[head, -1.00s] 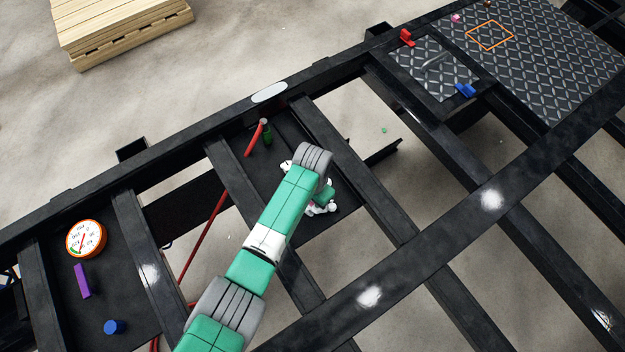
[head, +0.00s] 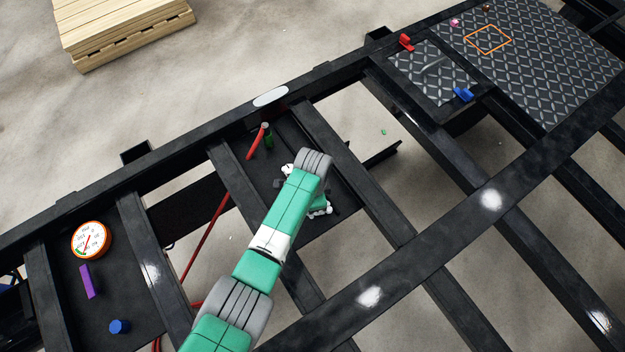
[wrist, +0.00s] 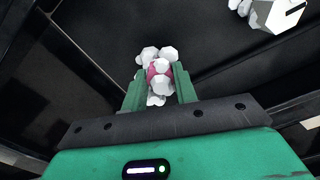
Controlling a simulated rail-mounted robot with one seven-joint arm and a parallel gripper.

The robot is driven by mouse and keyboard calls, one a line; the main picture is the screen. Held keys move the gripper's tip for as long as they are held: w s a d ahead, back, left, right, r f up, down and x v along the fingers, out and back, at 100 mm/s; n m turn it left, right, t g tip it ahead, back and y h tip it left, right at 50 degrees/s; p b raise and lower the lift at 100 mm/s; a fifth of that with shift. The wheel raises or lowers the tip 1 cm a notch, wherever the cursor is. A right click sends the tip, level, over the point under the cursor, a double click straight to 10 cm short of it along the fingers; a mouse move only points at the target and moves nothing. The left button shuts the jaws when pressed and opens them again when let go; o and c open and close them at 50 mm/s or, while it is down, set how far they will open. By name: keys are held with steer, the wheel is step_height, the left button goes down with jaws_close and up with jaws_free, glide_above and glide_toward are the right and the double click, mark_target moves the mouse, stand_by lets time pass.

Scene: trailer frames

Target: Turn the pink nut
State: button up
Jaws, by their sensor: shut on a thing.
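The pink nut (wrist: 152,71) shows in the wrist view between the two green fingers of my gripper (wrist: 158,88). White rounded pieces cluster around it and hide part of it. The fingers are shut on it from left and right. In the head view my gripper is mostly hidden under my wrist, above a dark plate (head: 262,172) between the frame beams. Another white cluster (wrist: 275,12) shows at the top right of the wrist view. The pink nut cannot be made out in the head view.
A gauge (head: 91,240), a purple bar (head: 89,282) and a blue knob (head: 120,327) are at the left. Black beams surround open gaps. A tread-plate hatch (head: 432,73) lies at upper right.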

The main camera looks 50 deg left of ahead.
stand_by(0.4)
steer(key=o, duration=1)
steer(key=shift+c, duration=0.2)
step_height(320, 180, up, 8)
steer(key=shift+f+p, duration=0.1)
steer(key=shift+p, duration=0.95)
